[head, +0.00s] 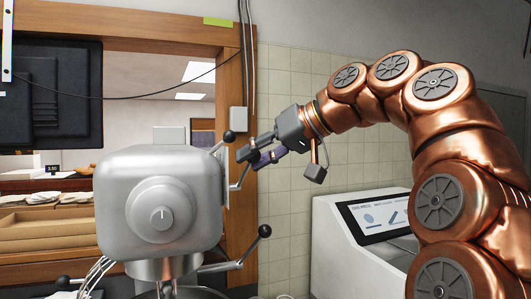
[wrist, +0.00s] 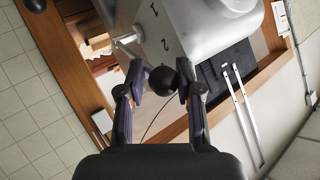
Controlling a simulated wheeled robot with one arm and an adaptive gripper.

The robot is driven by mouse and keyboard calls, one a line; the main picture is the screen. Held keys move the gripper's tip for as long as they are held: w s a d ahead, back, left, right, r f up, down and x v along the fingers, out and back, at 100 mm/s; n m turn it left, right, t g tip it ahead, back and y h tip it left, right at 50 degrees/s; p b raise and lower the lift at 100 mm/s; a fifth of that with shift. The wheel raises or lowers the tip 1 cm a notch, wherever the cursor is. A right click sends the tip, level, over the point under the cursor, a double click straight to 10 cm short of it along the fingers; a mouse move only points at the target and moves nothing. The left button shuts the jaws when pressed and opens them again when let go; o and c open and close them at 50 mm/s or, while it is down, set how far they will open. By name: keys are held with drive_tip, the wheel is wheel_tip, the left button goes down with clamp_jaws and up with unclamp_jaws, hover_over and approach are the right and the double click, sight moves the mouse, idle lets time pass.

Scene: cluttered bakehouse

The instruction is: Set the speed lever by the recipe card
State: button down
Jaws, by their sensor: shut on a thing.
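The grey mixer (head: 160,205) stands left of centre in the head view, with a round dial on its front. In the wrist view its housing (wrist: 205,30) shows the figures 1 and 2. My gripper (head: 250,156) is at the mixer's right side. In the wrist view my gripper (wrist: 162,88) is shut on a black ball knob (wrist: 163,78), which sits between the fingertips. Another black ball (head: 229,136) is just above left. I cannot make out a recipe card.
A lower lever with a black ball (head: 265,231) sticks out from the mixer's right. A white machine with a dark panel (head: 375,217) stands at the right. A wooden frame (head: 237,75) and loose cables are behind the gripper. Shelves (head: 45,222) are at the left.

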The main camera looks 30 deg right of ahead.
drive_tip(key=shift+a, duration=0.25)
drive_tip(key=c, duration=0.9)
unclamp_jaws()
drive_tip(key=shift+a, duration=0.15)
